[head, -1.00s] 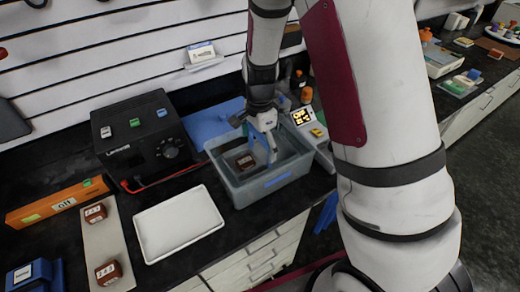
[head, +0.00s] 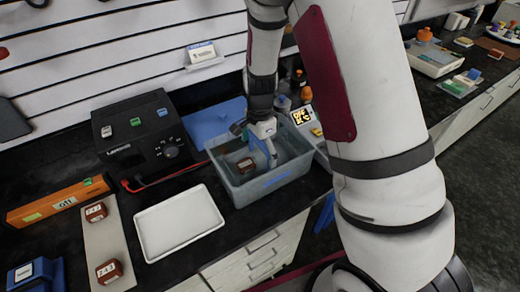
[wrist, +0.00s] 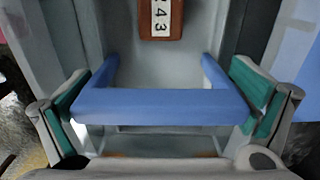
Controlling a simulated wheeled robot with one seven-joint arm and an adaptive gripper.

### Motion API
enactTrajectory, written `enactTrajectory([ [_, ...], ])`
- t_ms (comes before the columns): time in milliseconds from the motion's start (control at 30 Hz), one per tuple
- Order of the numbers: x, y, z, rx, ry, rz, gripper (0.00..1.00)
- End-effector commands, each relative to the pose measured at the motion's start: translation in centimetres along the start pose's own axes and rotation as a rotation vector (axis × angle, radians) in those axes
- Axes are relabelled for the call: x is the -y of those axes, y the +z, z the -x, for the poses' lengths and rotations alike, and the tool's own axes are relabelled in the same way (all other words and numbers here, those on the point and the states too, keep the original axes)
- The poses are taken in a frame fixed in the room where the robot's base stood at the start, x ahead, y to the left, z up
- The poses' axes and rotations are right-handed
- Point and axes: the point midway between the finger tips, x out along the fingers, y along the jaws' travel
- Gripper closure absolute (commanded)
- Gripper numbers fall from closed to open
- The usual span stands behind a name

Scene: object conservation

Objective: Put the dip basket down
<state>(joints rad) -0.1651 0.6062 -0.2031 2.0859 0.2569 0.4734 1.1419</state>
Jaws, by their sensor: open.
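The dip basket shows mainly as its blue handle (wrist: 160,106), a U-shaped frame in the wrist view. The handle also shows inside the grey tub (head: 236,189) in the head view (head: 262,147). My gripper (wrist: 162,98) is open, with its teal pads at either end of the handle's crossbar; I cannot tell if they touch it. In the head view my gripper (head: 262,130) is low over the tub. A brown labelled block (wrist: 161,18) lies beyond the handle and shows low in the tub in the head view (head: 246,165). The basket's lower part is mostly hidden.
A white tray (head: 179,222) lies left of the tub on the black bench. A black control box (head: 143,140) stands behind it. A grey strip (head: 104,243) with two brown blocks lies further left.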

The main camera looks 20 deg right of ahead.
Motion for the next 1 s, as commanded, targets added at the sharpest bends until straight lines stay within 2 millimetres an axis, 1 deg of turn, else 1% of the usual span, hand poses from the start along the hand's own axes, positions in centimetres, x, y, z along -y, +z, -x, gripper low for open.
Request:
enactTrajectory([
  [167,0.2,0.0,1.9,-0.001,-0.005,0.002,0.00],
  [267,0.2,0.0,3.8,-0.001,-0.007,0.001,0.00],
  [400,0.2,0.0,6.8,-0.001,-0.008,0.002,0.00],
  [600,0.1,0.0,10.3,0.000,-0.005,0.001,0.00],
  [700,0.1,0.0,11.4,-0.001,-0.004,0.001,0.00],
  [800,0.0,0.0,12.0,0.000,-0.003,0.003,0.00],
  [867,-0.1,0.1,12.7,0.003,-0.011,0.018,0.00],
  [933,-0.6,0.2,13.8,0.010,-0.028,0.057,0.00],
  [967,-1.0,0.3,14.5,0.013,-0.038,0.082,0.00],
  [1000,-1.5,0.5,15.5,0.017,-0.057,0.125,0.00],
])
